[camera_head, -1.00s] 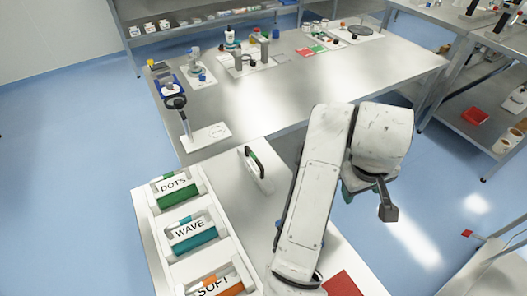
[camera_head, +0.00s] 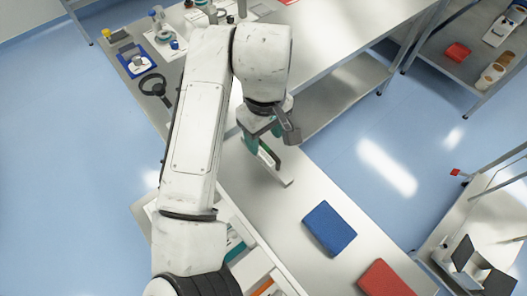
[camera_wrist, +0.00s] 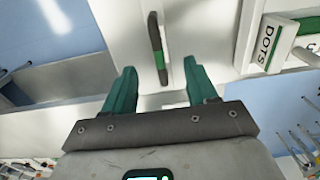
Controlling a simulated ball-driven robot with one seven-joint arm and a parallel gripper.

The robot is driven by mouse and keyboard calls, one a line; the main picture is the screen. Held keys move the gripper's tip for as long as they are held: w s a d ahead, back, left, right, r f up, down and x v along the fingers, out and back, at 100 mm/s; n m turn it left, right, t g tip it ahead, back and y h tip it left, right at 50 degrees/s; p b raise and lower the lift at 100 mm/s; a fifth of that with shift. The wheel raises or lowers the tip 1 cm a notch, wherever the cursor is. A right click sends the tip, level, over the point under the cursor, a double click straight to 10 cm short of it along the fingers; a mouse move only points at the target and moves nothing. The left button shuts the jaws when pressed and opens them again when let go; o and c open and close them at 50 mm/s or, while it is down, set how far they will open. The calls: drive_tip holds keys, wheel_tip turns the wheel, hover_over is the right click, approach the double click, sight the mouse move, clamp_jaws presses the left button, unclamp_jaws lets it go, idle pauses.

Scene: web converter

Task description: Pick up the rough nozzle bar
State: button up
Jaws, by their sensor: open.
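A pale block with a black-and-green handle strip (camera_head: 268,156) stands on the metal table, just below my gripper; it is likely the rough nozzle bar, though I read no "rough" label on it. In the wrist view the black-and-green strip (camera_wrist: 158,48) runs upward, ahead of and between the fingers. My gripper (camera_head: 265,138) is open, with green fingers apart and nothing held. In the wrist view its fingertips (camera_wrist: 159,70) lie either side of the strip's lower end. I cannot tell whether they touch it.
A white rack (camera_wrist: 251,32) with a DOTS-labelled bar (camera_wrist: 267,45) is beside the strip; my arm hides much of the rack in the head view. A blue pad (camera_head: 329,228) and a red pad (camera_head: 385,280) lie right on the table. A dark round-headed tool (camera_head: 154,86) is behind.

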sight(264, 148)
drive_tip(key=shift+f+p, duration=0.6)
drive_tip(key=shift+f, duration=2.9)
clamp_jaws()
drive_tip(key=shift+r, duration=0.1)
